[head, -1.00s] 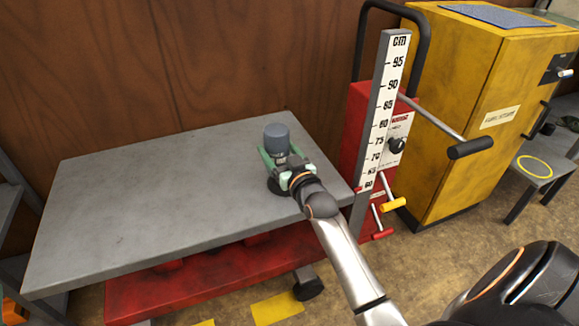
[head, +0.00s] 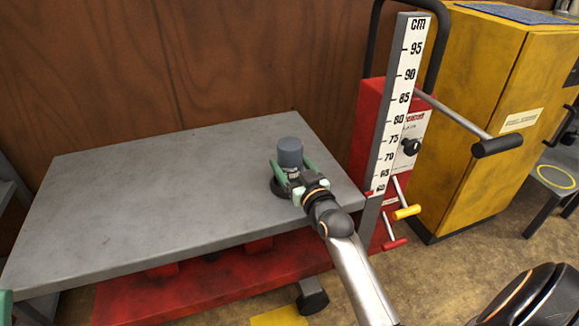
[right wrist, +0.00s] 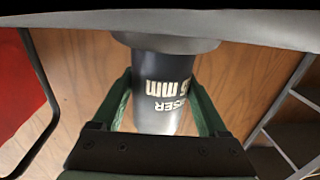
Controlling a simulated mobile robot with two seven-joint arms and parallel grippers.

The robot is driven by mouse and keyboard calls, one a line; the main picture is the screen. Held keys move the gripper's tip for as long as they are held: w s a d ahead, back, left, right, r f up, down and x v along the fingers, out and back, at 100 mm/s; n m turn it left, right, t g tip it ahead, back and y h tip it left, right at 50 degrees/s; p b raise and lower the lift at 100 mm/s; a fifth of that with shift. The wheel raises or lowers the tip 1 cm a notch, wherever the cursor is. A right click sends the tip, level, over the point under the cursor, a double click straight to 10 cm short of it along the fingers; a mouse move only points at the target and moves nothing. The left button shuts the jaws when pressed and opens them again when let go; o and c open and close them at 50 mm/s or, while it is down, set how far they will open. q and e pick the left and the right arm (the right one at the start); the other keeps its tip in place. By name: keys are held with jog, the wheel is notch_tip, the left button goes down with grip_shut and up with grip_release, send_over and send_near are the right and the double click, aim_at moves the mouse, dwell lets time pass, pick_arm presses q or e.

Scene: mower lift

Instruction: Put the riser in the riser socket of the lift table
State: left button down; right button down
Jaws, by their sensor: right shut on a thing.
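The riser (head: 290,152) is a blue-grey upright cylinder near the right end of the lift table (head: 130,200). My right gripper (head: 292,178) is shut on it, with green fingers on both sides. The riser with its white lettering also shows in the right wrist view (right wrist: 160,95), upside down there. In that view its end meets a grey round collar (right wrist: 165,42) at the tabletop; whether it is seated cannot be told. A dark round rim, seemingly the riser socket (head: 277,188), shows beside the gripper, partly hidden. A green piece, seemingly of my left gripper (head: 5,306), shows at the left edge.
A red lift column with a centimetre scale (head: 402,100) and handles stands at the table's right end. A yellow cabinet (head: 490,110) is beyond it. A wooden wall (head: 200,60) is behind. The rest of the tabletop is clear.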

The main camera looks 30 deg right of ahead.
grip_release()
jog(key=shift+f, duration=0.1)
pick_arm(q)
jog(key=shift+s, duration=0.1)
pick_arm(e)
jog(key=shift+r, duration=0.25)
jog(key=s+a+p, duration=0.2)
jog(key=s+p, duration=0.1)
jog(key=s, duration=0.9)
pick_arm(q)
notch_tip(320, 180, up, 4)
jog(key=shift+a+f+m+h, duration=0.15)
jog(key=shift+f+m+h, duration=0.1)
jog(key=shift+m+h, duration=0.05)
pick_arm(e)
jog(key=s+a+r+n+t+y, duration=0.2)
jog(key=s+a+r+n+y, duration=0.4)
jog(key=a+r+y, duration=0.3)
jog(key=s+a+r+n+t+y, duration=0.2)
jog(key=s+a+r+n+y, duration=0.5)
jog(key=a+r, duration=0.4)
notch_tip(320, 180, up, 3)
jog(key=shift+n+y, duration=0.6)
jog(key=shift+y, duration=0.5)
